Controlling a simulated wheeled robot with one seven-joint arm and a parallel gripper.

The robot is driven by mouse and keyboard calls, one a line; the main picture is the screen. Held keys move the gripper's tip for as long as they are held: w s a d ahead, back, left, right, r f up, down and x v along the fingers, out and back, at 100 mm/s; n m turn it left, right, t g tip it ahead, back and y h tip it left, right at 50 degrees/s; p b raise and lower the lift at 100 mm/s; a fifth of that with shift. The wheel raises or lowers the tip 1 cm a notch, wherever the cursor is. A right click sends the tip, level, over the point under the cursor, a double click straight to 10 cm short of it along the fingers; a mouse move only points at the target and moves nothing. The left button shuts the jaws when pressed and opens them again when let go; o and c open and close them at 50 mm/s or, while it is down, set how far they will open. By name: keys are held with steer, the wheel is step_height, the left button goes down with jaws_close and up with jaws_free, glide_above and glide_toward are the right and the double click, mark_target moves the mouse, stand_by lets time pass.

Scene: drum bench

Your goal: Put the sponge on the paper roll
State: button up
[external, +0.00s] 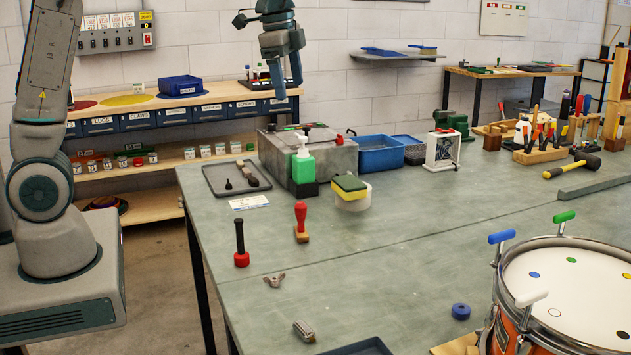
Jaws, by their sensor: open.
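The sponge (350,184), yellow with a dark green face, is on top of the white paper roll (353,203) in the external view. It looks slightly tilted, and its underside hides part of the roll's top. The roll stands on the grey-green bench, right of a green pump bottle. My gripper (284,46) is high at the top of the view, up and left of the sponge and clear of it. It is open, with nothing seen in it; its far side is hard to make out.
The green bottle (303,165) stands close left of the roll, before a grey box (325,152). A red-handled stamp (301,220) and a red-based tool (240,245) stand in front. Blue bins (380,155) sit behind. A drum (560,290) fills the right front. The bench's middle is fairly clear.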

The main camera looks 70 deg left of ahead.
steer(key=s+d+f+n, duration=0.1)
steer(key=s+f+n, duration=0.1)
steer(key=s, duration=0.6)
steer(key=s+d+f+n+t, duration=0.1)
steer(key=s+d+f+n, duration=0.1)
steer(key=s, duration=0.7)
steer(key=s+d+f+n, duration=0.1)
steer(key=s+f+n, duration=0.2)
steer(key=s, duration=0.6)
steer(key=shift+d+n+t, duration=0.4)
steer(key=shift+n, duration=0.3)
